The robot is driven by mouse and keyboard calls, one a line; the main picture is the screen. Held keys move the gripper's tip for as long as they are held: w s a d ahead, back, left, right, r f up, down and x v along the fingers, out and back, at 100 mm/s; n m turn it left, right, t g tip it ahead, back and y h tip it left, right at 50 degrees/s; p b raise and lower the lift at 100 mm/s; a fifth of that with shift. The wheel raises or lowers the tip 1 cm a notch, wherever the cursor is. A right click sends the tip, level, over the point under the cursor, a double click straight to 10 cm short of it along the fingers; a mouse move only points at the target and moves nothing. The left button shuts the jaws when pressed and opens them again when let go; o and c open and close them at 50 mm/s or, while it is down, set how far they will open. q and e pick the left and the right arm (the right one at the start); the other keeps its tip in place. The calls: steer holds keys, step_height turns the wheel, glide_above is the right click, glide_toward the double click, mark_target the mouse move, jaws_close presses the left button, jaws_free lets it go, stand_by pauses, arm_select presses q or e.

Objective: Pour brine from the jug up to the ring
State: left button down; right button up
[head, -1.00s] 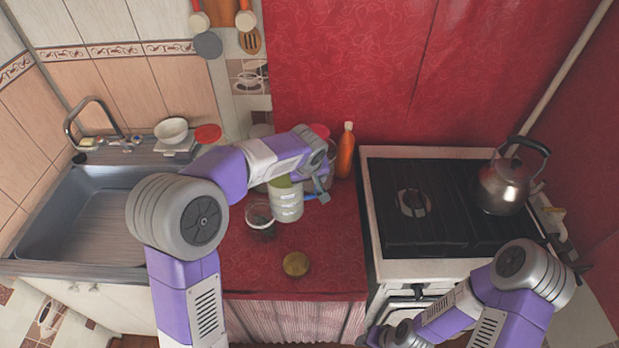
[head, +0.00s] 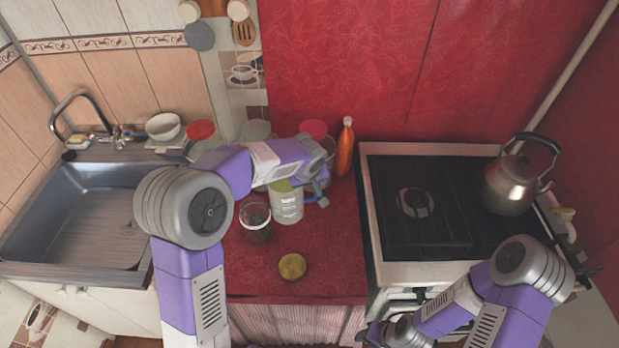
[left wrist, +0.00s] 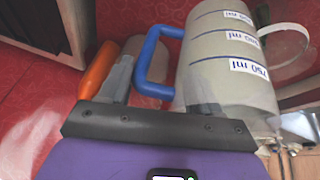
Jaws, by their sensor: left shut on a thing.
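The jug (head: 287,207) is pale, with a blue handle, printed volume marks and a yellow-green tint at its top. It looks upright on or just above the red counter; I cannot tell which. My left gripper (head: 318,188) is at its right side, with its fingers shut around the blue handle (left wrist: 151,58) in the left wrist view. That view also shows the jug (left wrist: 222,85) close up. A clear glass jar (head: 256,226) with dark contents stands just left of the jug. No ring is clear on it. My right gripper (head: 383,335) is low by the stove front; its fingers are unclear.
A round yellowish lid-like disc (head: 292,266) lies near the counter front. An orange bottle (head: 345,150) and jars with red lids (head: 200,131) stand behind. The sink (head: 80,215) is left; the stove (head: 430,205) with a kettle (head: 513,184) is right. The front-right counter is clear.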

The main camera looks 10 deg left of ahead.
arm_select(q)
steer(key=shift+f, duration=0.3)
steer(key=shift+a+h, duration=0.25)
steer(key=shift+h, duration=0.05)
steer(key=shift+s+a+n+t+h, duration=0.3)
steer(key=shift+t+h, duration=0.2)
steer(key=shift+h, duration=0.1)
steer(key=shift+a+r+t+h+p, duration=0.15)
steer(key=shift+a+t+h+p, duration=0.2)
steer(key=shift+h+p, duration=0.55)
steer(key=shift+s+t+p, duration=0.15)
steer(key=shift+t+p, duration=0.1)
steer(key=shift+p, duration=0.85)
steer(key=shift+h, duration=0.3)
steer(key=shift+s+a+r+n+t+h+p, duration=0.1)
steer(key=shift+a+r+n+t+h+p, duration=0.2)
steer(key=shift+p, duration=1.1)
